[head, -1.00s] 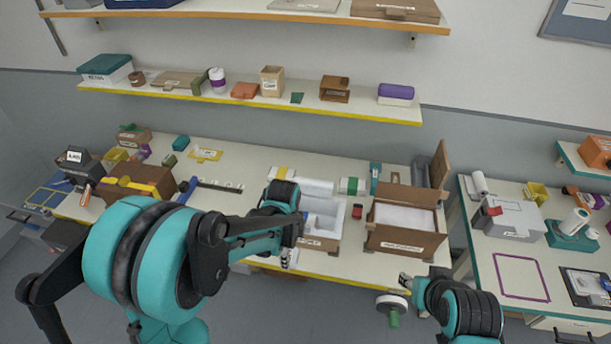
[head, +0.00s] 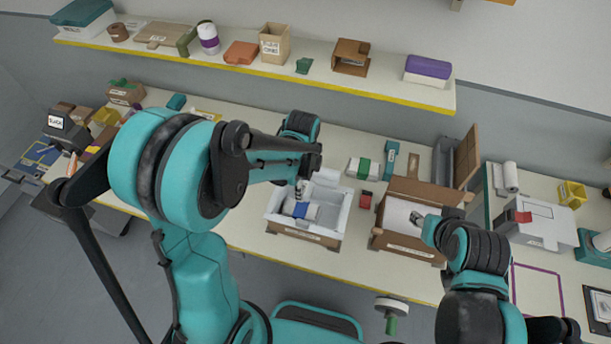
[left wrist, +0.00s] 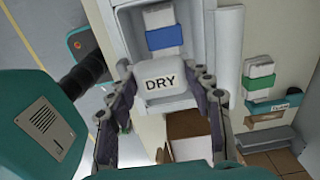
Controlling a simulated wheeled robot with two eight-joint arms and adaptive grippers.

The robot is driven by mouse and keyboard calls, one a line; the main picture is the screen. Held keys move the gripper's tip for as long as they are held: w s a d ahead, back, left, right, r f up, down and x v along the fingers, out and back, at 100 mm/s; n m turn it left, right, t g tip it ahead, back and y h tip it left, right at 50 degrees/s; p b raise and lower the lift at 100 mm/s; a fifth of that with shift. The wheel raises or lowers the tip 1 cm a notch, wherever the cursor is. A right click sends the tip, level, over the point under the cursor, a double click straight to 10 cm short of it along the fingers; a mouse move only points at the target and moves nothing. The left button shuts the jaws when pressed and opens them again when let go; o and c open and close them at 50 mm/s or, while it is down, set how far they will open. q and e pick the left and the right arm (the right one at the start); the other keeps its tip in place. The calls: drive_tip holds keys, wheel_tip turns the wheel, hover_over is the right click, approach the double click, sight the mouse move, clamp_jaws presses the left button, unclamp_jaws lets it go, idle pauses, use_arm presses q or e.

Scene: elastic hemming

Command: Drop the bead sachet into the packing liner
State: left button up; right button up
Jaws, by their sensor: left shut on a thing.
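The white bead sachet marked "DRY" (left wrist: 160,80) is held between the fingers of my left gripper (left wrist: 165,78) in the left wrist view. In the head view my left gripper (head: 301,187) points down over the packing liner (head: 337,220), a white tray in a cardboard box. A white bundle with a blue band (head: 300,210) lies in the liner, and it also shows beyond the sachet in the left wrist view (left wrist: 165,37). My right gripper (head: 416,219) is at the other open box; its finger opening is too small to tell.
An open cardboard box with a white interior (head: 402,246) stands to the right of the liner. A shelf (head: 330,83) runs along the back wall.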

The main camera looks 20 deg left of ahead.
use_arm(q)
wheel_tip(320, 180, down, 4)
drive_tip(key=b, duration=0.2)
drive_tip(key=shift+w+f+b, duration=0.15)
drive_tip(key=shift+b, duration=0.25)
drive_tip(key=shift+f+b, duration=0.4)
drive_tip(key=shift+f, duration=0.25)
drive_tip(key=o, duration=1.1)
wheel_tip(320, 180, up, 12)
drive_tip(key=shift+r, duration=0.1)
